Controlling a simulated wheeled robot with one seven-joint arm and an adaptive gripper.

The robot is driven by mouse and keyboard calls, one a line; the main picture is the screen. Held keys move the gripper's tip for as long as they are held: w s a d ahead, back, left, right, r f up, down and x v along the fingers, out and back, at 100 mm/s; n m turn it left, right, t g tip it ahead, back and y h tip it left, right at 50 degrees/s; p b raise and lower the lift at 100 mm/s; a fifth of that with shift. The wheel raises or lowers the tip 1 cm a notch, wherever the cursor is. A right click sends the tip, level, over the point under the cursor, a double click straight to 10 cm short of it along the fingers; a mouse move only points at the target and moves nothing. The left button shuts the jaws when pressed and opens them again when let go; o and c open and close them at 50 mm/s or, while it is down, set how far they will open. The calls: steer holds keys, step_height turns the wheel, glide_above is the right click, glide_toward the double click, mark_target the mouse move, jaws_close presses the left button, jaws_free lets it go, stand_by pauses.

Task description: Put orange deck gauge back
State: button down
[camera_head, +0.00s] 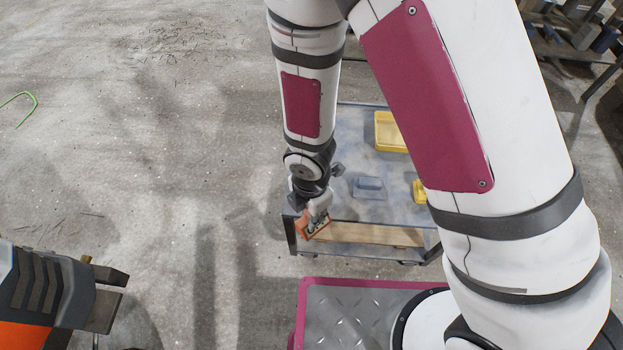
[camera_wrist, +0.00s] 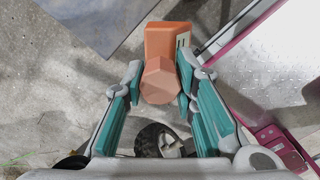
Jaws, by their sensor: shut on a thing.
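The orange deck gauge (camera_wrist: 166,40) is a blocky orange piece with a faceted near end, between the fingers of my gripper (camera_wrist: 160,80) in the wrist view. My gripper is shut on it. In the head view the orange gauge (camera_head: 312,226) shows below my gripper (camera_head: 318,212), at the front left corner of a blue-grey work cart (camera_head: 352,125). I cannot tell from this view whether the gauge touches the cart. In the wrist view the cart top (camera_wrist: 80,22) lies at upper left, beside the gauge.
On the cart are a yellow bin (camera_head: 389,132), a smaller yellow bin (camera_head: 419,190) partly behind my arm, and a blue-grey block (camera_head: 368,187). A timber board (camera_head: 375,235) runs along its front. A dark and orange machine (camera_head: 45,295) stands at lower left. The left floor is mostly clear.

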steer(key=shift+w+a+f+b, duration=0.25)
steer(key=shift+w+f, duration=0.55)
steer(key=shift+w, duration=1.75)
steer(key=shift+w+a+f+b, duration=0.2)
steer(key=shift+w+f, duration=0.65)
steer(key=shift+w, duration=1.65)
steer(key=shift+w+a+f+b, duration=0.25)
steer(key=shift+w+f, duration=0.55)
steer(key=shift+w, duration=1.75)
steer(key=shift+d, duration=0.1)
steer(key=shift+f, duration=0.2)
steer(key=c, duration=1.3)
jaws_free()
steer(key=shift+r, duration=0.1)
step_height(320, 180, up, 12)
steer(key=p, duration=0.2)
steer(key=shift+s+r, duration=0.1)
